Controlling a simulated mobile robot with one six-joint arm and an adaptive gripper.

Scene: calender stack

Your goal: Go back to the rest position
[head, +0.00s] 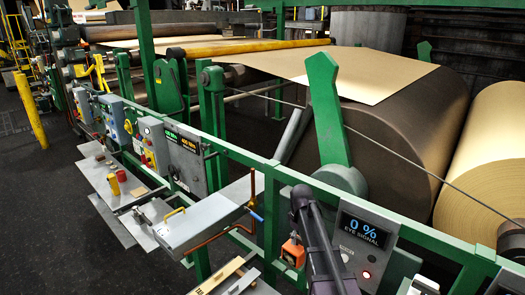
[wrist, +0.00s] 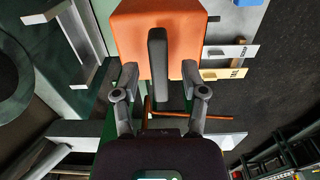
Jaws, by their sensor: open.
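My gripper (wrist: 160,78) is open in the wrist view, with one finger on each side of a dark upright bar (wrist: 157,60). The bar stands in front of an orange box (wrist: 130,35), and gaps show between it and both fingers. Whether the bar touches anything of mine is hard to tell. In the head view my dark arm (head: 318,245) rises from the bottom edge, right of a small orange box (head: 293,252). My fingers cannot be made out there.
Right of my arm stands a grey panel (head: 392,245) whose display reads "0 % EYE SIGNAL". A green rail (head: 240,155) crosses in front of large rolls (head: 485,165). A grey box with a yellow handle (head: 190,222) lies to the left. Dark open floor (head: 45,215) is at far left.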

